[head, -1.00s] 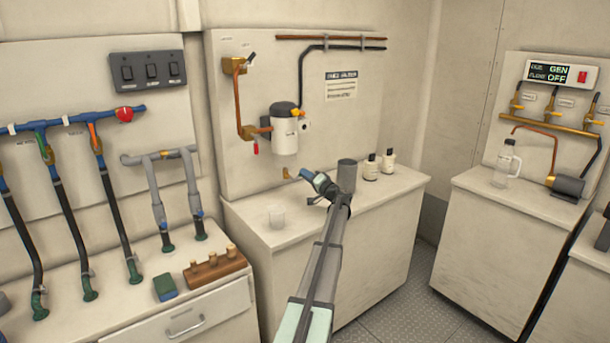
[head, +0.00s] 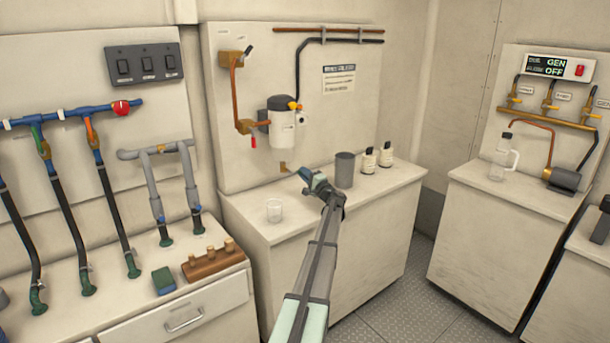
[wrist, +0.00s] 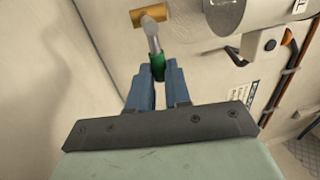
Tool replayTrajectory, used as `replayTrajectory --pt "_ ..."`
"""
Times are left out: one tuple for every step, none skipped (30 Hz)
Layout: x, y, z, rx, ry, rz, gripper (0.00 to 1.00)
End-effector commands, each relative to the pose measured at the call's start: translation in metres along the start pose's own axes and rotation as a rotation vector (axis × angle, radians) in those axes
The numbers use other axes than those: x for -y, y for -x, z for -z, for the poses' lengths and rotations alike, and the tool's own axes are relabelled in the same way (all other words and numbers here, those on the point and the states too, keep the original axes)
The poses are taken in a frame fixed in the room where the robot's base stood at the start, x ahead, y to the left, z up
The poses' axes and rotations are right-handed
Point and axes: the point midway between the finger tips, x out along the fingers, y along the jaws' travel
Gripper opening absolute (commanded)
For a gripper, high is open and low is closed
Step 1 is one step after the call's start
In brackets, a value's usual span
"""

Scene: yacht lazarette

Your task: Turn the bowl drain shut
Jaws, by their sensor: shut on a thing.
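The bowl drain is a brass fitting (head: 283,168) low on the back panel, under the white filter bowl (head: 284,130). In the wrist view the brass fitting (wrist: 150,17) carries a silver lever with a green grip (wrist: 158,66). My gripper (wrist: 156,76) is shut on the green grip, its blue fingers on either side. In the head view my gripper (head: 305,174) is just right of the fitting and hides the lever. The lever's exact angle is hard to tell.
A clear cup (head: 274,211) stands on the cabinet top (head: 245,222) below and left of my gripper. A grey canister (head: 344,170) stands close on the right, with two small bottles (head: 369,160) beyond it. The cabinet's front left top is clear.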

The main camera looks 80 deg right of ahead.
Motion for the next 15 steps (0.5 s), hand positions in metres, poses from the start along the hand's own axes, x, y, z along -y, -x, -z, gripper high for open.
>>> replayTrajectory --pt "-0.0007 0.0005 0.0001 -0.002 -0.005 -0.001 0.00" --pt "-0.0007 0.0005 0.0001 -0.002 -0.006 0.000 0.00" --pt "-0.0007 0.0005 0.0001 -0.002 -0.007 0.000 0.00" --pt "-0.0007 0.0005 0.0001 -0.002 -0.007 0.000 0.00" --pt "-0.0008 0.0005 0.0001 -0.002 -0.007 -0.001 0.00" --pt "-0.0008 0.0005 0.0001 -0.002 -0.007 0.000 0.00" --pt "-0.0008 0.0005 0.0000 -0.002 -0.007 -0.001 0.00" --pt "-0.0008 0.0005 0.0000 -0.002 -0.007 -0.001 0.00" --pt "-0.0008 0.0005 0.0000 -0.002 -0.007 -0.001 0.00" --pt "-0.0008 0.0005 0.0000 -0.002 -0.006 -0.001 0.00" --pt "-0.0009 0.0005 0.0000 -0.002 -0.006 -0.001 0.00" --pt "-0.0009 0.0005 0.0000 -0.002 -0.006 -0.001 0.20" --pt "-0.0009 0.0005 0.0000 -0.002 -0.006 -0.001 0.23" --pt "-0.0008 0.0005 -0.0001 -0.002 -0.006 -0.001 0.25" --pt "-0.0008 0.0005 -0.0001 -0.002 -0.006 -0.001 0.29"
